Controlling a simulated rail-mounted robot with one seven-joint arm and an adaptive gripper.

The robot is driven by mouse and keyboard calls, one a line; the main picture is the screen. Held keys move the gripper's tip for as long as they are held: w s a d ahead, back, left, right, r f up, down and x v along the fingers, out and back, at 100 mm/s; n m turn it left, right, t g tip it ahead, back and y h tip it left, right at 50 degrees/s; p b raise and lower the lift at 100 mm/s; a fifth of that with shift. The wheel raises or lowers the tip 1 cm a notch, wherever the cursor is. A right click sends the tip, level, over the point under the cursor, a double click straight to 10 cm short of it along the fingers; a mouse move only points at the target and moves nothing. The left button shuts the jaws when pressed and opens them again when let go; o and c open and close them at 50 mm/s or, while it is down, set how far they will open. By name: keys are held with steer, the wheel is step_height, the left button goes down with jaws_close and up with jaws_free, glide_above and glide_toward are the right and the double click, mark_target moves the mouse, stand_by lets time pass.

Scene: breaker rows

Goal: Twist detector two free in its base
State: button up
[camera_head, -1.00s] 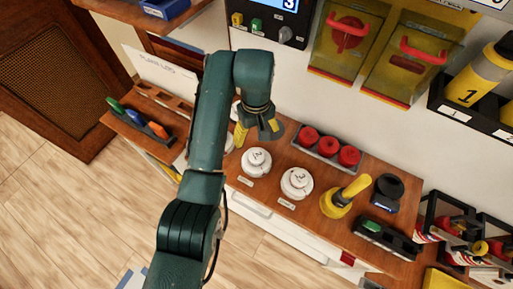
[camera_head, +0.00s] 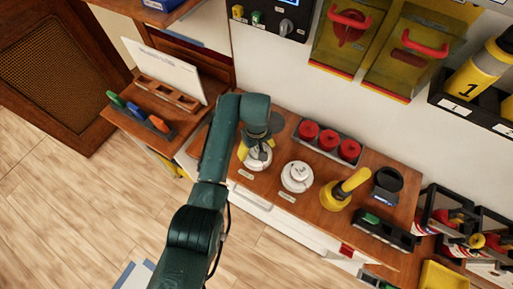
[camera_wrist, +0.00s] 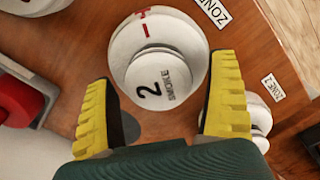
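Detector two (camera_wrist: 160,72), a white round head marked "2 SMOKE", sits on its wider white base (camera_wrist: 192,30), which carries red marks. My gripper (camera_wrist: 162,80) is open, with its yellow ribbed fingers on opposite sides of the detector. Gaps show between the fingers and the head in the wrist view, and I see no contact. In the head view my gripper (camera_head: 257,152) is above detector two (camera_head: 259,164) from behind and partly hides it.
Another white detector (camera_head: 297,176) stands to the right on the wooden bench, and one (camera_wrist: 262,115) is partly hidden behind the right finger in the wrist view. A yellow handled tool (camera_head: 342,190) is further right.

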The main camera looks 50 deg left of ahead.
steer(key=c, duration=1.3)
steer(key=n+p, duration=0.1)
steer(key=n, duration=0.3)
steer(key=shift+r+p, duration=0.15)
steer(key=shift+p, duration=0.15)
steer(key=n, duration=0.2)
steer(key=shift+s+n, duration=0.1)
steer(key=shift+n, duration=0.2)
steer(key=o, duration=1.3)
